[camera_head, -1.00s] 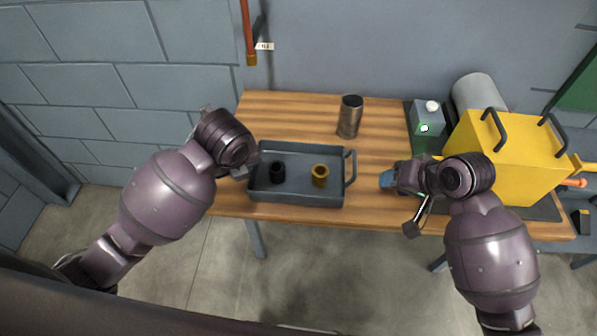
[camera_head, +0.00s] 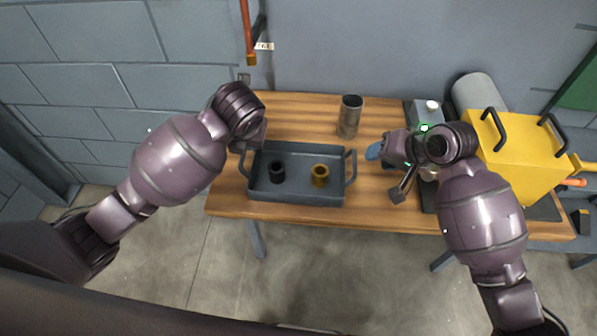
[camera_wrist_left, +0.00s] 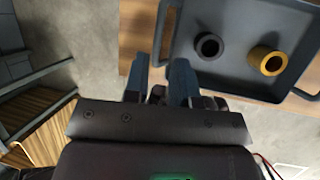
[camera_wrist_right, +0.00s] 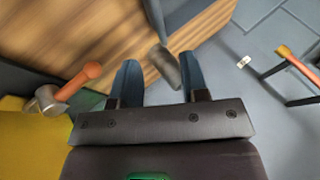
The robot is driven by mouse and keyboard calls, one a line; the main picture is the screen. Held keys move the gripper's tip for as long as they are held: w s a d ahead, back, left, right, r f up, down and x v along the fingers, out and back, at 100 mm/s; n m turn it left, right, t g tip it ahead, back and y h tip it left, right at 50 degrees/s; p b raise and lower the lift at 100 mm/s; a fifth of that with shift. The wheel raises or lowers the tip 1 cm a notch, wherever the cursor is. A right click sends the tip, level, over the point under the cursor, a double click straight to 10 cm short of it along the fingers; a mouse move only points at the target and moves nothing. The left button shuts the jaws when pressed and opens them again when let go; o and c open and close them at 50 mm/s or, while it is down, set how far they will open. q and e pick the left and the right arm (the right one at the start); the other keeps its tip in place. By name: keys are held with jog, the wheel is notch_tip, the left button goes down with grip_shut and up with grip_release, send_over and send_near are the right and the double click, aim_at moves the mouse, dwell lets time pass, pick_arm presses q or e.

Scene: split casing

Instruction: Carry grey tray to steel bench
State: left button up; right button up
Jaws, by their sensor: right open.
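The grey tray (camera_head: 297,197) sits on a wooden table, with a raised handle at its left and right ends. It holds a black ring (camera_head: 277,172) and a brass-coloured ring (camera_head: 320,175). My left gripper (camera_head: 244,150) is at the tray's left handle, its fingertips partly hidden by the wrist. In the left wrist view its two fingers (camera_wrist_left: 160,78) are apart, close to the handle (camera_wrist_left: 162,35). My right gripper (camera_head: 384,170) is open and empty, to the right of the tray's right handle (camera_head: 351,168) and apart from it. I cannot make out a steel bench.
A metal cylinder (camera_head: 350,115) stands behind the tray on the table (camera_head: 300,105); it also shows in the right wrist view (camera_wrist_right: 166,66). A yellow casing (camera_head: 515,155) with black handles and a grey box with a green light (camera_head: 424,112) occupy the right side.

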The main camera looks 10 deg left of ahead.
aim_at(355, 161)
pick_arm(q)
jog(key=x, duration=0.9)
jog(key=shift+w+f, duration=0.1)
jog(key=shift+f, duration=0.1)
pick_arm(e)
jog(key=x, duration=0.9)
jog(key=shift+a+f, duration=0.1)
jog(key=shift+c, duration=0.2)
pick_arm(q)
grip_shut()
pick_arm(e)
jog(key=c, duration=0.5)
grip_shut()
jog(key=shift+w, duration=0.1)
